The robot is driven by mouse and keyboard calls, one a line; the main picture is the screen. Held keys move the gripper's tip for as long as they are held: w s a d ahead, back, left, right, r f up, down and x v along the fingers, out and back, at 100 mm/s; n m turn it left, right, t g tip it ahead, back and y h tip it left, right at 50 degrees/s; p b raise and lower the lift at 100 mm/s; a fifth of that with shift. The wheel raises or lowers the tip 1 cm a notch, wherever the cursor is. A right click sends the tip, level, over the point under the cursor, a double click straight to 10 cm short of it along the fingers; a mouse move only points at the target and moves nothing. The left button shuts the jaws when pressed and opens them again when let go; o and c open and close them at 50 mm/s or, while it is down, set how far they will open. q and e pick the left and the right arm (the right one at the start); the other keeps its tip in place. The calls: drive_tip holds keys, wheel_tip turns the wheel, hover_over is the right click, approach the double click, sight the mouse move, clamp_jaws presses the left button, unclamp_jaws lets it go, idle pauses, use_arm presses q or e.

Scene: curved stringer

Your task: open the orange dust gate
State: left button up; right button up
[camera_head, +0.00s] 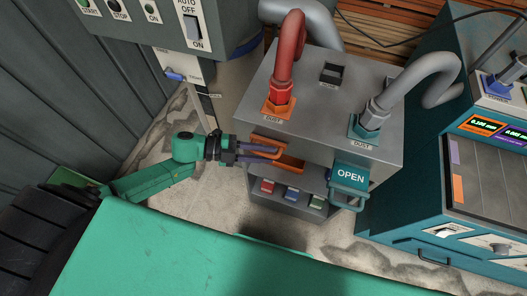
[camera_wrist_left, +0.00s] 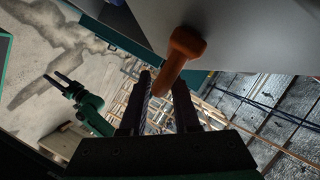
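The orange dust gate (camera_head: 291,164) is on the front of the grey box, below the orange port with the red pipe. Its orange handle (camera_head: 264,142) sticks out to the left; it also shows in the left wrist view (camera_wrist_left: 182,50). My left gripper (camera_head: 281,153) is at this handle. In the left wrist view, the handle lies between its two fingers, one on each side; I cannot tell whether they press on it. My right gripper (camera_wrist_left: 63,80) shows only in the left wrist view, at the left, fingers apart and empty.
A teal gate (camera_head: 349,175) marked OPEN, with a teal handle, is right of the orange one. Red, blue and green blocks (camera_head: 291,194) sit on a shelf below. A teal machine (camera_head: 440,215) stands at the right, and a control panel (camera_head: 150,20) at the upper left.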

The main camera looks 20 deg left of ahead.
use_arm(q)
clamp_jaws()
idle(1.3)
